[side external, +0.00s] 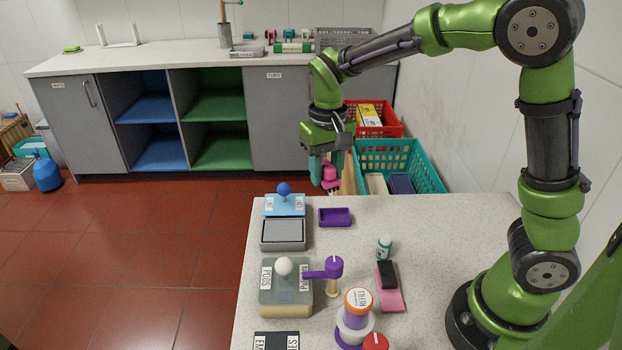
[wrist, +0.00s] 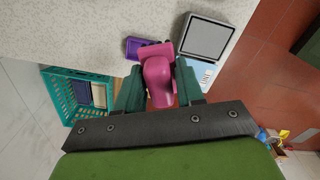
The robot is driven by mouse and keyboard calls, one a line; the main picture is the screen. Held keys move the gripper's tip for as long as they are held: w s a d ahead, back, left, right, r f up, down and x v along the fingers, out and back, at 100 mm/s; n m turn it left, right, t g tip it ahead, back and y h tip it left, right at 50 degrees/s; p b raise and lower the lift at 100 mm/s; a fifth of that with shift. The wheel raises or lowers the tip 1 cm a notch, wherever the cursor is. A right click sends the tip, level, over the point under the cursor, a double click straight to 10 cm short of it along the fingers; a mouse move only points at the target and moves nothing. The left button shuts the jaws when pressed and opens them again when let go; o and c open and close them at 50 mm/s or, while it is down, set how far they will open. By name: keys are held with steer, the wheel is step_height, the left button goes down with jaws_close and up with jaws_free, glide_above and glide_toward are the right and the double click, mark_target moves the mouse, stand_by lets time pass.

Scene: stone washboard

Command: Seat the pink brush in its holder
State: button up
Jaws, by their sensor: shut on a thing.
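The pink brush (side external: 330,174) is in my gripper (side external: 326,181), held above the far edge of the speckled worktop. In the wrist view the brush (wrist: 158,76) sits between the two green fingers, its rounded handle toward me and dark bristles at its far end. A small purple tray (side external: 334,217) lies on the worktop just nearer than the brush, apart from it and looking empty. In the wrist view the tray (wrist: 134,47) shows left of the brush head. No label marks it as the holder, so I cannot tell for certain.
A grey-topped box (side external: 283,236) and a blue box with a ball knob (side external: 284,204) stand left of the tray. Nearer are a labelled dispenser (side external: 285,290), a purple-armed post (side external: 331,272), a pink-and-black block (side external: 388,285) and a small bottle (side external: 384,248). A teal crate (side external: 425,170) stands beyond the worktop.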

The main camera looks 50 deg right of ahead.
step_height(320, 180, up, 2)
steer(key=s+d+n, duration=0.2)
steer(key=n, duration=1.1)
glide_above(334, 219)
step_height(334, 219, down, 5)
step_height(334, 219, down, 10)
steer(key=shift+f, duration=0.1)
